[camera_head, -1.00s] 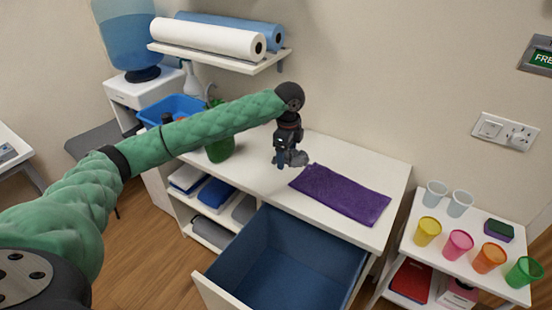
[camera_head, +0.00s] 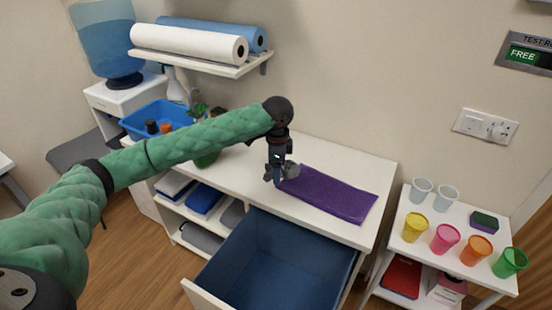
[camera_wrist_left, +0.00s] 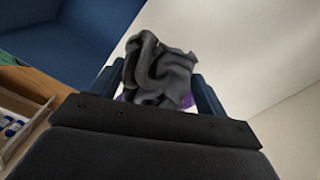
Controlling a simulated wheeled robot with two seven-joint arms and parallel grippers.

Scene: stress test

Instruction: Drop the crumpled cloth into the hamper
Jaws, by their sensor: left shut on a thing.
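My left gripper (camera_head: 277,176) is shut on a crumpled dark grey cloth (camera_wrist_left: 160,72), which sits bunched between its two blue fingers in the left wrist view. In the head view the cloth (camera_head: 291,171) is small and partly hidden by the gripper, beside the left end of a purple towel on the white counter. I cannot tell its exact height above the counter. An open, deep blue-lined pull-out bin (camera_head: 282,262), which looks like the hamper, stands below the counter's front edge. The part I see inside is empty. My right gripper is not in view.
The purple towel (camera_head: 330,195) lies flat on the counter (camera_head: 350,165). A blue tub (camera_head: 150,117) and a plant (camera_head: 200,110) are at the counter's left. A small table at the right holds several coloured cups (camera_head: 445,238). A shelf with rolls (camera_head: 190,45) is above.

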